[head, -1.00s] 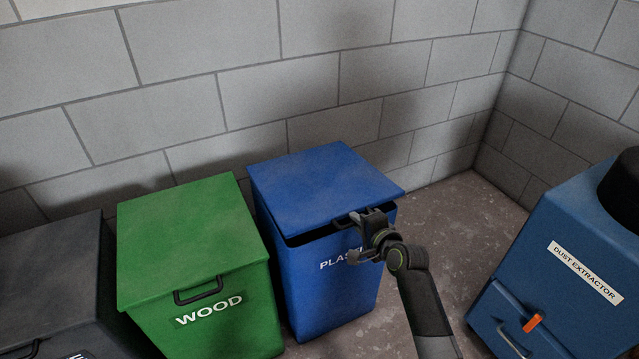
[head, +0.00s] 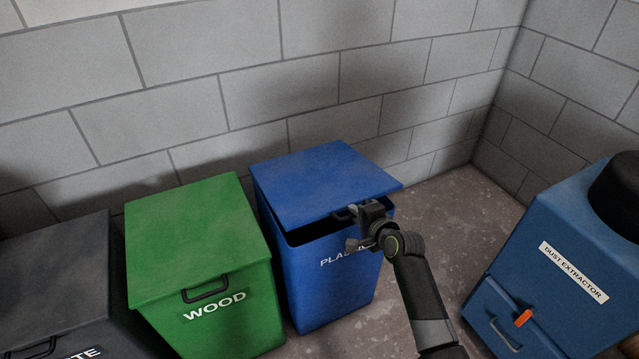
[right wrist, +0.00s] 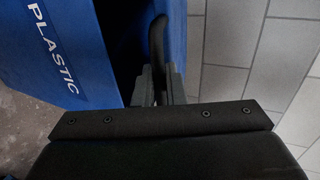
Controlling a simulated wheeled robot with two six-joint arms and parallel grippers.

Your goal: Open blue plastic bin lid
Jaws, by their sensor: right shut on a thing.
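The blue plastic bin (head: 325,278) stands against the wall, with white lettering on its front. Its blue lid (head: 322,183) is tilted up at the front, and a dark gap shows between lid and bin. My right gripper (head: 356,212) is at the lid's front edge, shut on the dark lid handle (head: 341,214). In the right wrist view the gripper's fingers (right wrist: 160,86) close around the dark handle (right wrist: 157,40), beside the bin front (right wrist: 60,50). The arm hides part of the lettering. My left gripper is not in view.
A green wood bin (head: 200,250) stands close on the left, lid shut, with a dark grey bin (head: 55,270) beyond it. A blue dust extractor (head: 550,260) stands at the right. Bare floor (head: 440,215) lies between it and the blue bin.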

